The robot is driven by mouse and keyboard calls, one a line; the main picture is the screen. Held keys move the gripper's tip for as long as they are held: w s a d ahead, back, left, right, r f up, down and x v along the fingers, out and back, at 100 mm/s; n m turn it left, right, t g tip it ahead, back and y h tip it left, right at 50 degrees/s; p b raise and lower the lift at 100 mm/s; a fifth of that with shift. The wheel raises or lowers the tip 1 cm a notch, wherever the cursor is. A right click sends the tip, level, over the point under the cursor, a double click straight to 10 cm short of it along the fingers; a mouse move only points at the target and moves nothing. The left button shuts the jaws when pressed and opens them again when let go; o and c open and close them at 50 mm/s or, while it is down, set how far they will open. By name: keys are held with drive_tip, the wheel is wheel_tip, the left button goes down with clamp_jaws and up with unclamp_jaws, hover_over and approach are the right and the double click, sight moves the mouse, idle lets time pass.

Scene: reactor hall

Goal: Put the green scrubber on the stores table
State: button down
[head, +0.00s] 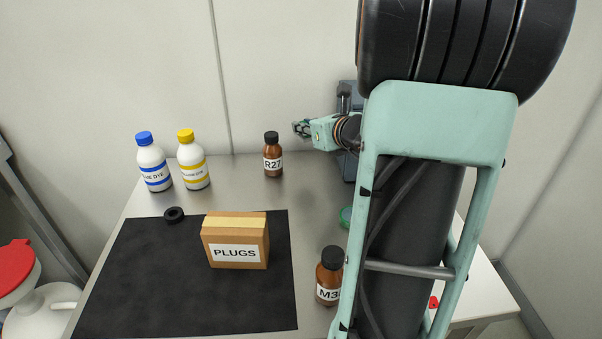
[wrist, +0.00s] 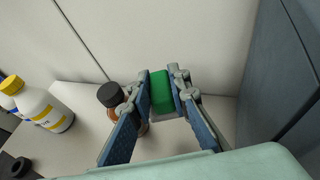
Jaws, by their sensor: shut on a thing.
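The green scrubber (wrist: 161,93) is a small green block between the two fingertips of my gripper (wrist: 162,84) in the wrist view. My gripper is shut on it. In the head view my gripper (head: 302,129) reaches out to the left over the back of the steel table (head: 235,185), near the wall; the scrubber is hard to make out there. No label shows which table is the stores table.
Brown bottle R27 (head: 273,160) stands near my gripper; blue-capped (head: 155,167) and yellow-capped (head: 193,165) bottles are farther left. A PLUGS box (head: 235,245) and black ring (head: 174,215) are on a black mat (head: 150,290). Brown bottle M3 (head: 328,280) and a green item (head: 346,216) are by my arm.

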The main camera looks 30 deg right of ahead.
sight(305, 170)
wheel_tip(305, 170, down, 10)
drive_tip(key=b, duration=0.3)
drive_tip(key=shift+f, duration=0.1)
drive_tip(key=shift+f, duration=0.15)
drive_tip(key=c, duration=1.8)
unclamp_jaws()
drive_tip(key=shift+r, duration=0.2)
drive_tip(key=shift+s+r, duration=0.15)
drive_tip(key=p+v, duration=0.2)
drive_tip(key=v, duration=0.9)
drive_tip(key=shift+s+r+p, duration=0.1)
drive_tip(key=shift+s+p, duration=0.05)
drive_tip(key=shift+p, duration=0.2)
drive_tip(key=shift+s, duration=0.15)
